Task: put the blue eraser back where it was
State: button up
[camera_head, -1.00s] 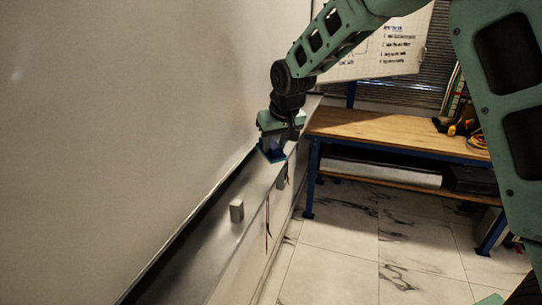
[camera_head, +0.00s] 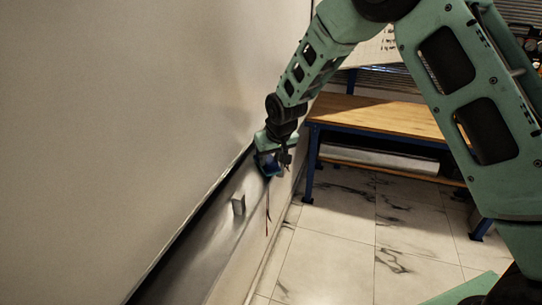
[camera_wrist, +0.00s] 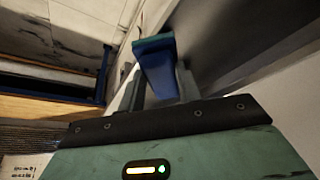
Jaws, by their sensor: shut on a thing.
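My gripper (camera_head: 270,166) is at the far end of the ledge (camera_head: 208,247) under the whiteboard. It is shut on the blue eraser (camera_head: 266,170). In the wrist view the eraser (camera_wrist: 156,66) is a blue block with a teal-edged end, sitting between the two grey fingers and reaching out past them. The wrist view shows the ledge beside the eraser on the right. I cannot tell whether the eraser touches the ledge.
The large whiteboard (camera_head: 130,120) rises along the left. A wood-topped bench (camera_head: 375,117) with blue legs stands beyond the gripper. The tiled floor (camera_head: 335,240) right of the ledge is clear.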

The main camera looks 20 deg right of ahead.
jog(key=o, duration=0.9)
jog(key=a+b+v, duration=0.1)
jog(key=b+v, duration=0.3)
jog(key=v, duration=0.8)
jog(key=s+a+f+n+g, duration=0.15)
jog(key=s+a, duration=0.25)
jog(key=s, duration=1)
jog(key=s+a+f+n+g, duration=0.1)
jog(key=s+a+n+g, duration=0.15)
jog(key=s, duration=1.05)
jog(key=s+d+f+n, duration=0.1)
jog(key=s+n, duration=0.1)
jog(key=s, duration=0.7)
jog(key=shift+g, duration=0.3)
notch_tip(320, 180, down, 7)
jog(key=b, duration=0.6)
jog(key=shift+d, duration=0.1)
